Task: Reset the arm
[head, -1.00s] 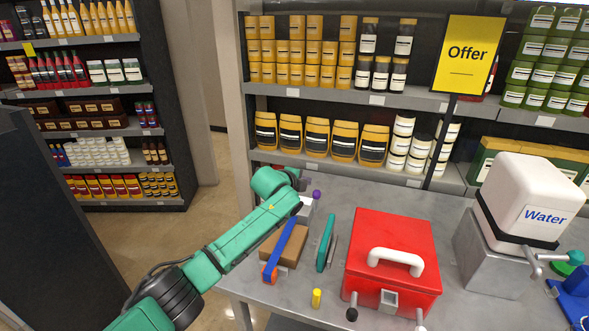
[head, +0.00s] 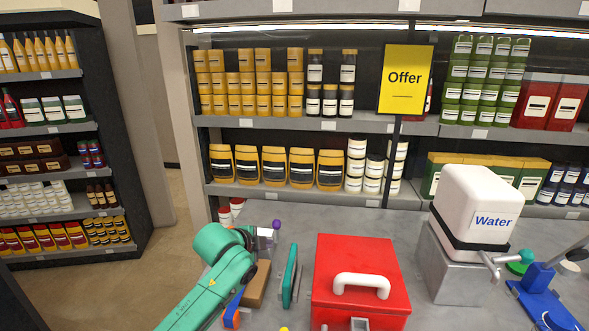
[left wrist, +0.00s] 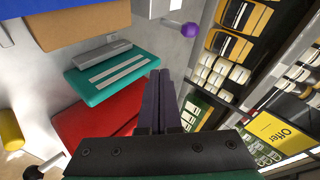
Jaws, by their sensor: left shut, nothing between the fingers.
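My left arm (head: 206,285) is green and comes in from the bottom left in the head view, over the left end of the grey counter. My left gripper (left wrist: 160,78) shows in the left wrist view as two dark fingers pressed together with nothing between them. In that view it is in front of the teal case and red box, and I see no contact. In the head view its fingers are mostly hidden by the wrist. My right gripper is not in view.
The counter holds a brown box (head: 258,283), a teal case (head: 290,276), a red box with a white handle (head: 354,262), a purple ball (head: 277,224) and a water dispenser (head: 475,215). A yellow Offer sign (head: 405,79) stands before stocked shelves behind.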

